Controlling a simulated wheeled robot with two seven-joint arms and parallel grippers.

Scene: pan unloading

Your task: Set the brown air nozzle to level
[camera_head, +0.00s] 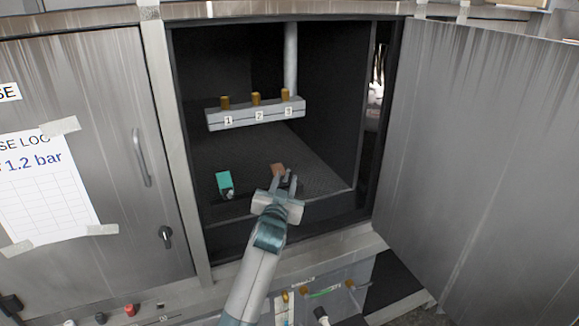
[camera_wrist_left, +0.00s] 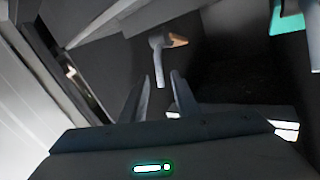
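The brown air nozzle (camera_head: 277,168) is inside the open cabinet, low near its front, partly hidden by my left gripper. In the left wrist view its brown part (camera_wrist_left: 178,40) joins a grey stem (camera_wrist_left: 159,62), which points toward the gap between my fingers. My left gripper (camera_head: 287,179) reaches in from below, right at the nozzle. In the wrist view my left gripper (camera_wrist_left: 160,88) is open, its fingers apart with the stem tip just ahead. Contact cannot be told, nor can the nozzle's exact tilt. My right gripper is out of view.
A teal nozzle (camera_head: 223,181) sits to the left in the cabinet. Above hangs a grey bar (camera_head: 255,115) with brass fittings marked 1, 2, 3. The open door (camera_head: 480,150) stands at the right; a closed door (camera_head: 100,130) is at the left.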

